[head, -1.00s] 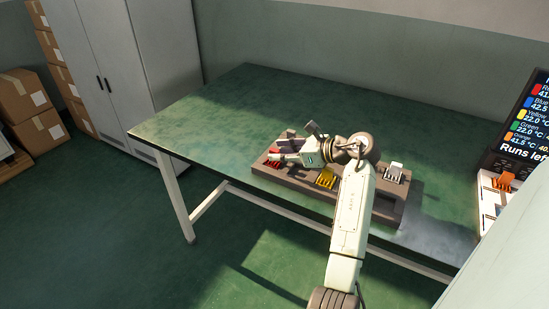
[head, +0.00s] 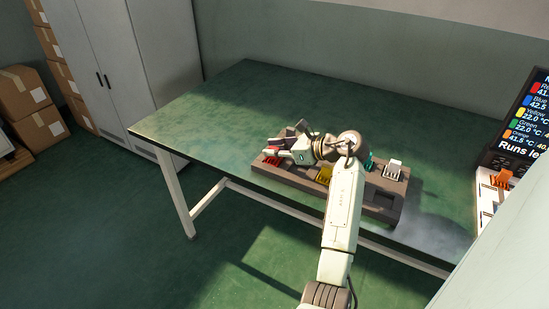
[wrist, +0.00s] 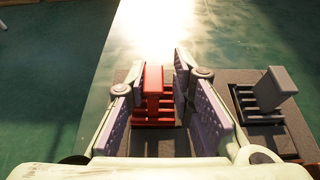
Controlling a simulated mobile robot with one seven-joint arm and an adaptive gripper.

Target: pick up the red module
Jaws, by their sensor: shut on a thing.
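The red module (wrist: 153,97) stands between my finger pads in the wrist view, its finned lower part at the dark rack. In the head view a bit of the red module (head: 272,160) shows at the rack's left end, partly covered by my fingers. My gripper (wrist: 160,78) is shut on the red module; it also shows over the rack's left end in the head view (head: 279,148). Whether the module's bottom is clear of its slot cannot be told.
The rack (head: 295,180) lies on the green table (head: 230,110). It also holds a yellow module (head: 325,174), a teal one (head: 368,162) and a white one (head: 394,170). A grey finned module (wrist: 266,93) stands right of my fingers. The table behind is clear.

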